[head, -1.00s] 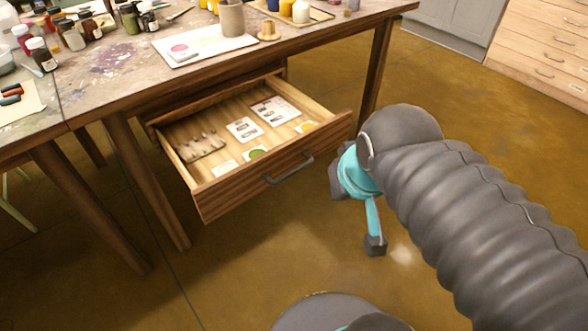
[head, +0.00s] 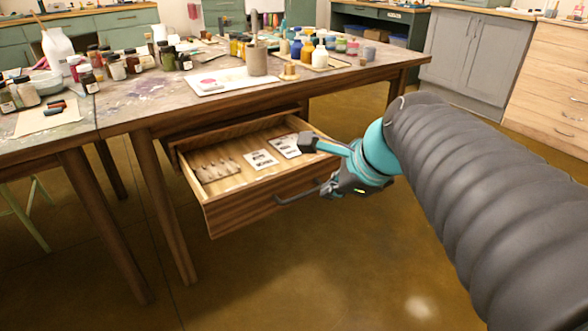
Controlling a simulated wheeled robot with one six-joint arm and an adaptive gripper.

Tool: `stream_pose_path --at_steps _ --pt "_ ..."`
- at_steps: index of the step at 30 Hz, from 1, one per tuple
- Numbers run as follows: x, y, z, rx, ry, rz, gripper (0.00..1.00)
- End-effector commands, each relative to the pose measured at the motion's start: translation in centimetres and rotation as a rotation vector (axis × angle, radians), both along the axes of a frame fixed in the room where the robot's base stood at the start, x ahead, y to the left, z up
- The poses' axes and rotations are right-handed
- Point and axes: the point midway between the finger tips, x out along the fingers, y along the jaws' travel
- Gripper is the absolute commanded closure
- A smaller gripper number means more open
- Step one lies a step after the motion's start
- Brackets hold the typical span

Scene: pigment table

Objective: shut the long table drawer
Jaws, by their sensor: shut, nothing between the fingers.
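The long table drawer (head: 245,209) is pulled out from under the wooden worktable (head: 135,112). Its front faces me and carries a dark bar handle (head: 292,195). Cards and a set of small tools lie inside it. My gripper (head: 331,187) is shut and empty at the right end of the drawer front, close to the handle's right end. I cannot tell whether it touches the handle or the front. My wrist and a teal bracket hide the drawer's right front corner.
Paint jars, a grey cup (head: 257,61) and a white tray (head: 229,81) stand on the tabletop. A table leg (head: 165,205) is left of the drawer. Grey cabinets (head: 466,48) stand at the back right. The floor before the drawer is clear.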

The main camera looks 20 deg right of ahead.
Motion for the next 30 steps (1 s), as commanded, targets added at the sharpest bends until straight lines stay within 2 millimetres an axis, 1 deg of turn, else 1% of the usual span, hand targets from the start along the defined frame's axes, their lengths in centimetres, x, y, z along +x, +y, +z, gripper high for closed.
stream_pose_path --at_steps 1,3,6,9,12,16,19,30 --pt "0.9 -0.8 -0.6 0.089 0.008 -0.112 1.0" --pt "1.8 -1.7 -0.3 0.219 0.018 -0.266 1.0" --pt "3.0 -2.8 0.0 0.377 0.032 -0.441 1.0" --pt "3.8 -3.7 0.4 0.494 0.042 -0.565 1.0" --pt "4.3 -4.2 0.6 0.564 0.049 -0.637 1.0" --pt "4.8 -4.3 0.4 0.597 0.054 -0.671 1.0" --pt "5.5 -4.0 -0.4 0.599 0.056 -0.671 1.0" --pt "9.9 -2.5 -5.3 0.596 0.056 -0.668 1.0"
